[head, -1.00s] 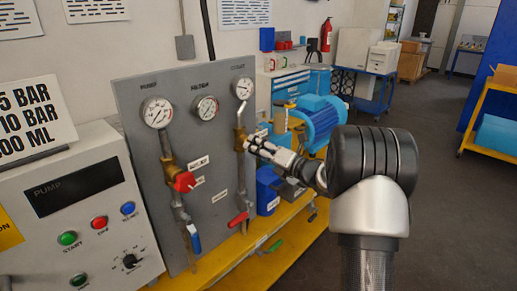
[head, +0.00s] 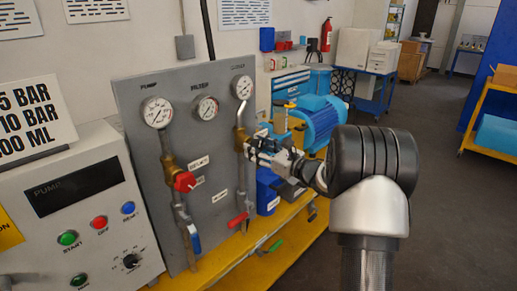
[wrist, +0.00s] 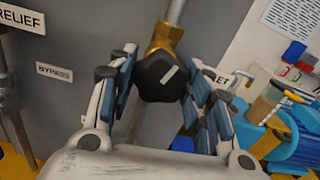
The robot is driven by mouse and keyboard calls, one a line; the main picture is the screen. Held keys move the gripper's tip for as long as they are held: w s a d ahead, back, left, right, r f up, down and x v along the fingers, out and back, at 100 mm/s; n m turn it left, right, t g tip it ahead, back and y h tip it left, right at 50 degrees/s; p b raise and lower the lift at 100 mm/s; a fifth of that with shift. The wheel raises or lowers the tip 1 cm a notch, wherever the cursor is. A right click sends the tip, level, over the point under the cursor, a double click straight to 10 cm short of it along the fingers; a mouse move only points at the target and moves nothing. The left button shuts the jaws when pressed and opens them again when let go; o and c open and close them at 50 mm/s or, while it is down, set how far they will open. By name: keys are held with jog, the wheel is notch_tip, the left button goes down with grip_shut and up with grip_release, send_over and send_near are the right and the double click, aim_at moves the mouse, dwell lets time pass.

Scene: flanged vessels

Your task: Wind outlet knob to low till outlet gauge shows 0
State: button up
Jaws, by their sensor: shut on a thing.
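The outlet knob (wrist: 160,77) is black and lobed with a pale mark, on a brass valve body (wrist: 163,38). My gripper (wrist: 166,90) has its blue-padded fingers closed around it from both sides. In the head view my gripper (head: 256,150) covers the knob at the right-hand pipe. The outlet gauge (head: 242,87) tops that pipe at the panel's upper right. Its needle is too small to read.
The grey panel (head: 225,165) also carries two more gauges (head: 157,112), a red relief knob (head: 184,181), a red lever (head: 238,219) and a blue lever (head: 195,243). A blue pump motor (head: 318,118) stands close behind my gripper. The yellow bench edge (head: 285,240) runs below.

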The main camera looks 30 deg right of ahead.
jog(key=shift+n, duration=1.8)
jog(key=o, duration=1.1)
jog(key=v, duration=1.2)
jog(key=shift+r, duration=0.15)
